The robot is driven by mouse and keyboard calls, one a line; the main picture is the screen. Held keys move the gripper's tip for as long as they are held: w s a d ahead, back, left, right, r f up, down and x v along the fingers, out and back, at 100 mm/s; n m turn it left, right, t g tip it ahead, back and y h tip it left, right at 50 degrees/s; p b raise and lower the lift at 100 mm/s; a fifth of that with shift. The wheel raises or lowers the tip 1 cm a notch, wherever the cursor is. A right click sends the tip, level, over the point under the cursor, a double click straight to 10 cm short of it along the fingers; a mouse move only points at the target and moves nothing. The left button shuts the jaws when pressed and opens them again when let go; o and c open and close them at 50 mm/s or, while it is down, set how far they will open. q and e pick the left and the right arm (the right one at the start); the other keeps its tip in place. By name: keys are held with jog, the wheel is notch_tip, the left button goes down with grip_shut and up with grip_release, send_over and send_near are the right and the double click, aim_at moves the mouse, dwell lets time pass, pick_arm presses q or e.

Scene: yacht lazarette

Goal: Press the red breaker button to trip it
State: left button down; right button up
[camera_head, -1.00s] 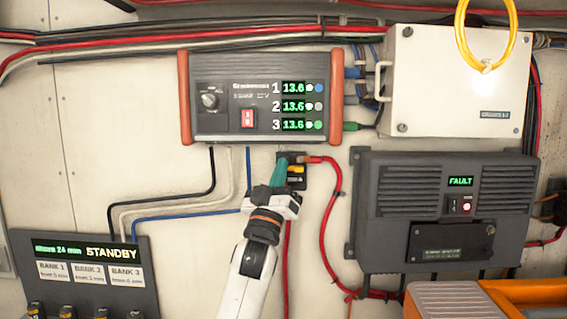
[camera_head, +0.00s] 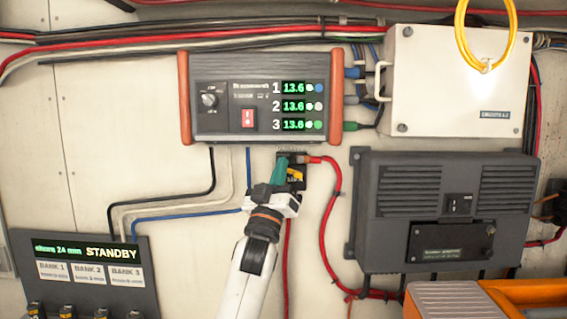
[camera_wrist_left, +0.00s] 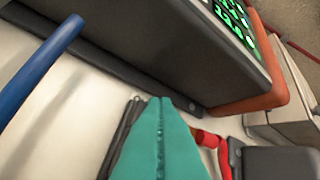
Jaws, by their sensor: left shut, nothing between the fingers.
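A small black breaker (camera_head: 294,171) with a yellow label is on the wall below the three-channel charger, with a red cable at its right. My left gripper (camera_head: 279,171) has its teal fingers shut, with nothing between them, at the left part of the breaker's face. The fingers cover part of the breaker, and its red button cannot be made out. In the left wrist view the shut teal fingers (camera_wrist_left: 160,135) reach toward the wall, with the red cable end (camera_wrist_left: 207,139) to their right. My right gripper is not in view.
The charger (camera_head: 262,130) with orange ends hangs just above the gripper. A bank panel (camera_head: 85,275) reading STANDBY stands lower left. A red cable (camera_head: 336,215) loops beside the arm.

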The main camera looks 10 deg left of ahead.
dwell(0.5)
pick_arm(q)
jog(key=shift+s+d, duration=0.15)
jog(key=shift+s, duration=0.55)
jog(key=shift+s+d+p, duration=0.2)
jog(key=shift+s+d, duration=0.05)
jog(key=shift+s, duration=1)
jog(key=shift+s+d+p, duration=0.2)
jog(key=shift+s+d, duration=0.05)
jog(key=shift+s, duration=0.95)
jog(key=shift+f, duration=0.1)
